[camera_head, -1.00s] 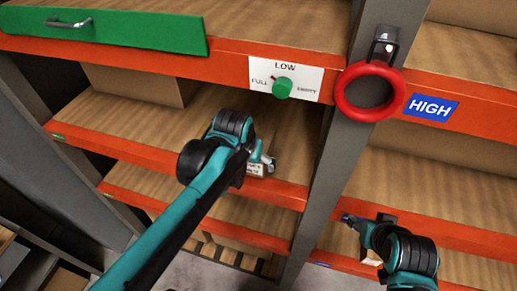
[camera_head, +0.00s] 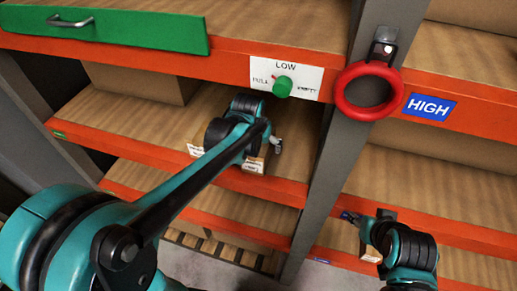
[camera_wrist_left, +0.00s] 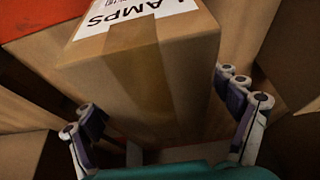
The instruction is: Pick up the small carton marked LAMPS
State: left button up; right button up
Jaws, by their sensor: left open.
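The small brown carton marked LAMPS (camera_wrist_left: 160,75) fills the middle of the left wrist view, its white label at the top and tape down its near side. My left gripper (camera_wrist_left: 165,118) is open, with one finger on each side of the carton's near end; I cannot tell whether either finger touches it. In the head view my left gripper (camera_head: 275,147) is at the middle shelf, beside a small labelled carton (camera_head: 254,165) partly hidden by my arm. That label is too small to read. My right gripper (camera_head: 351,218) is at the lower right shelf, its jaws unclear.
Another small white-labelled carton (camera_head: 195,151) sits left of my arm on the middle shelf (camera_head: 125,125). A grey upright (camera_head: 335,150) with a red ring (camera_head: 345,98) stands to the right. The orange upper shelf edge (camera_head: 225,66) runs above my gripper.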

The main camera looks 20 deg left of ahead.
pick_arm(q)
jog(key=shift+f, duration=0.2)
dwell(0.5)
jog(key=c, duration=1.7)
jog(key=shift+o, duration=0.2)
